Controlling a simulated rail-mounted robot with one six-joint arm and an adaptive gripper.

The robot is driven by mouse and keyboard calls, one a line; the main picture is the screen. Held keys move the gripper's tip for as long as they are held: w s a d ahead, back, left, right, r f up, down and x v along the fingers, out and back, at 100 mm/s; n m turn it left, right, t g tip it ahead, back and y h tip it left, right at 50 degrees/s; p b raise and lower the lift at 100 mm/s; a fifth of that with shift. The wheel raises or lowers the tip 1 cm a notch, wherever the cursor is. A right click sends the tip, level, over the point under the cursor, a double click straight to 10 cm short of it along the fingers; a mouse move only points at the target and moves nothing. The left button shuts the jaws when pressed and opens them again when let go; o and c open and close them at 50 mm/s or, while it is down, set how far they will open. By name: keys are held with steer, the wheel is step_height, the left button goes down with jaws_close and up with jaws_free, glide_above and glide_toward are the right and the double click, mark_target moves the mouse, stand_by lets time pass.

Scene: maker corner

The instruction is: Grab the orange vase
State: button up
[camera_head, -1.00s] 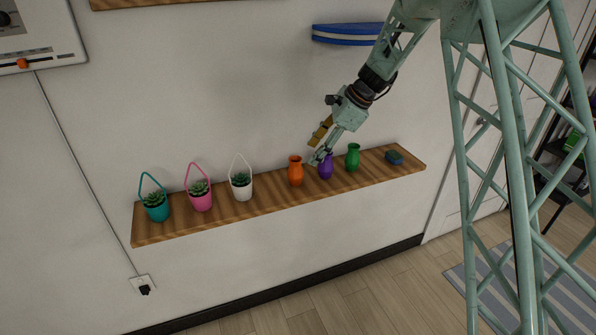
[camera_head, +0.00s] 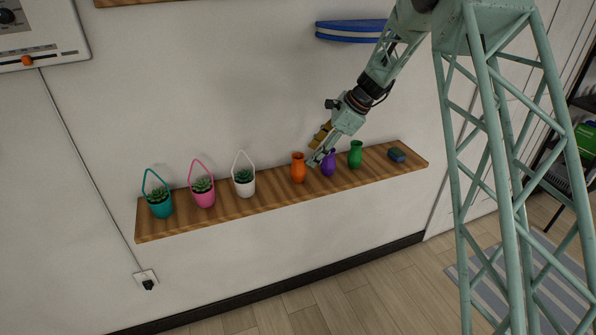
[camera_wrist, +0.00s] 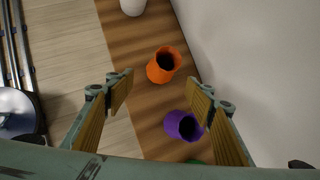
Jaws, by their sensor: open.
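The orange vase (camera_head: 298,168) stands upright on the wooden wall shelf, between the white plant pot and the purple vase. My gripper (camera_head: 316,150) is open and empty, just above and to the right of the orange vase, close over the purple vase (camera_head: 328,164). In the wrist view the orange vase (camera_wrist: 163,66) lies ahead, beyond the fingertips, and between them from side to side. The purple vase (camera_wrist: 183,125) shows nearer, beside the right finger. My open fingers (camera_wrist: 160,92) appear on both sides with nothing held between them.
The shelf (camera_head: 220,213) also bears teal (camera_head: 159,205), pink (camera_head: 203,193) and white (camera_head: 244,184) potted plants, a green vase (camera_head: 355,155) and a small dark block (camera_head: 397,155). The wall stands close behind.

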mark_target(303, 164)
steer(key=shift+x, duration=3.4)
steer(key=shift+x, duration=2.6)
steer(key=c, duration=0.9)
